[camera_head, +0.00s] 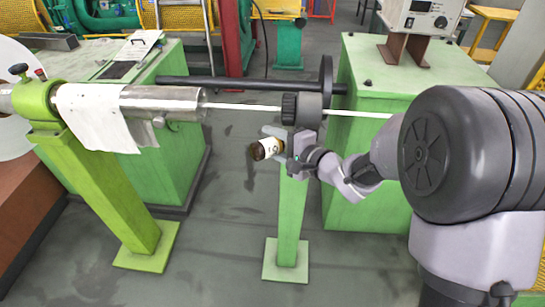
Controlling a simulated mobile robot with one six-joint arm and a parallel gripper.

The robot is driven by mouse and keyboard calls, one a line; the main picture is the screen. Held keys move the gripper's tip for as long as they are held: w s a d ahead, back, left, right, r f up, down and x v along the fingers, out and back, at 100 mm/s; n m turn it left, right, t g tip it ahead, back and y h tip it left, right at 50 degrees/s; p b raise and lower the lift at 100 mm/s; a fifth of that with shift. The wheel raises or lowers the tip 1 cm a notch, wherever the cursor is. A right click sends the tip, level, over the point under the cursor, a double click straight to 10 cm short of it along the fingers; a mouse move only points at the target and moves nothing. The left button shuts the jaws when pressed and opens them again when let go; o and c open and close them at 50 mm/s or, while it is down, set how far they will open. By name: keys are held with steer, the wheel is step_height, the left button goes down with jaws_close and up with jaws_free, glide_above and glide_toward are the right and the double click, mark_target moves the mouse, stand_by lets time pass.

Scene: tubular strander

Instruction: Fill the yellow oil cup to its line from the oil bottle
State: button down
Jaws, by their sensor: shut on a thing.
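My gripper (277,142) is shut on the oil bottle (267,147), a small brown bottle with a white label. The bottle lies nearly on its side, with its dark end to the left. It is in mid-picture, in front of the pale green post and below the dark round die on the rod. I cannot make out the yellow oil cup; it may be hidden or too small to tell.
A steel tube (175,101) with a white cloth (100,115) over it rests on a light green stand (105,190) at the left. A white rod (245,107) runs through a dark round die (308,110). A green cabinet (350,95) stands behind. Grey floor is clear between the stands.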

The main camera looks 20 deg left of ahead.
steer(key=shift+a+r+n+t+b, duration=0.1)
steer(key=shift+r+n+t+b, duration=0.2)
steer(key=shift+n+b, duration=0.25)
steer(key=shift+r, duration=0.15)
